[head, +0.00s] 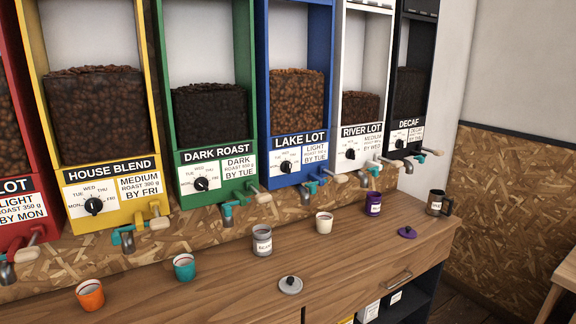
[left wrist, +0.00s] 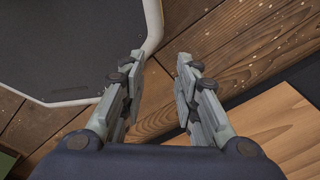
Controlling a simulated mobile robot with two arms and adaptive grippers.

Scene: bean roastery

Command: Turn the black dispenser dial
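The black dispenser (head: 412,78), labelled DECAF, stands at the far right of the dispenser row in the head view. Its small dark dial (head: 399,144) sits on the white label panel at its lower front; the dial's setting is too small to read. A spout and a pale-handled lever show below the panel. My left gripper (left wrist: 158,88) shows only in the left wrist view, its two fingers apart with nothing between them, above a wooden floor and far from any dial. My right gripper is in neither view.
Red, yellow, green, blue and white dispensers (head: 349,70) stand to the left. Below, a wooden counter (head: 350,262) carries several cups and two loose lids. A dark mug (head: 436,203) stands near the counter's right end, below the black dispenser. A wall closes the right side.

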